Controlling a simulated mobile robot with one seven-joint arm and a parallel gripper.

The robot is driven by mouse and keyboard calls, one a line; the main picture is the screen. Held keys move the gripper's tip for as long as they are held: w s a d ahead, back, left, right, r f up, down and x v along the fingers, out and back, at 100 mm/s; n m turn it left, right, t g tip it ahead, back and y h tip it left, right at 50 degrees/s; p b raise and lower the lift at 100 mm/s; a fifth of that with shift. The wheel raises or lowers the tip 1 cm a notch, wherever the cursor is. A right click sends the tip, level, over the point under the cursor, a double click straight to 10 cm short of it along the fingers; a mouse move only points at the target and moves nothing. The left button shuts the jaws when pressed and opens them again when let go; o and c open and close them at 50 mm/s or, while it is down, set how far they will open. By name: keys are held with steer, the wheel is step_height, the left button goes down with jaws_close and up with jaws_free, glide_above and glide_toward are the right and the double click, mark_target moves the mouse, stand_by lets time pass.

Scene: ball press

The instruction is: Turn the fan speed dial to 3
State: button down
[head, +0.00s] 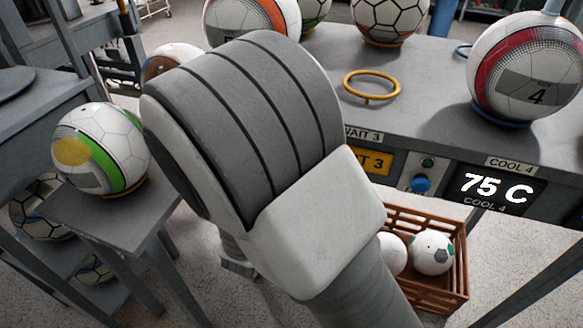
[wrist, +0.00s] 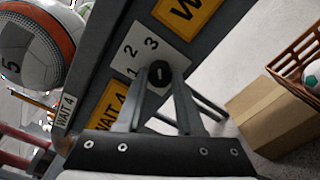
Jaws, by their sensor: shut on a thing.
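The fan speed dial (wrist: 160,73) is a small black knob on a white plate (wrist: 143,46) in the wrist view. The plate bears the numbers 1, 2 and 3. My gripper (wrist: 160,87) is shut on the dial, with one finger on each side of it. A pale mark shows on the knob, but it is too small to tell which number it points at. In the head view my thick grey and white arm hides the dial and my gripper.
Yellow WAIT signs (wrist: 110,112) flank the dial plate. In the head view a blue button (head: 421,184) and a 75 C display (head: 494,190) sit on the bench front. A brown crate (head: 458,284) with balls stands below. A ball (head: 100,148) rests at left.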

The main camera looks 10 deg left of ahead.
stand_by(0.4)
steer(key=c, duration=0.5)
jaws_free()
steer(key=shift+c, duration=0.2)
steer(key=shift+s, duration=0.15)
steer(key=s+a+p, duration=0.1)
steer(key=s+p, duration=0.1)
steer(key=s, duration=1.5)
steer(key=shift+a+r+p, duration=0.15)
steer(key=shift+a+p, duration=0.15)
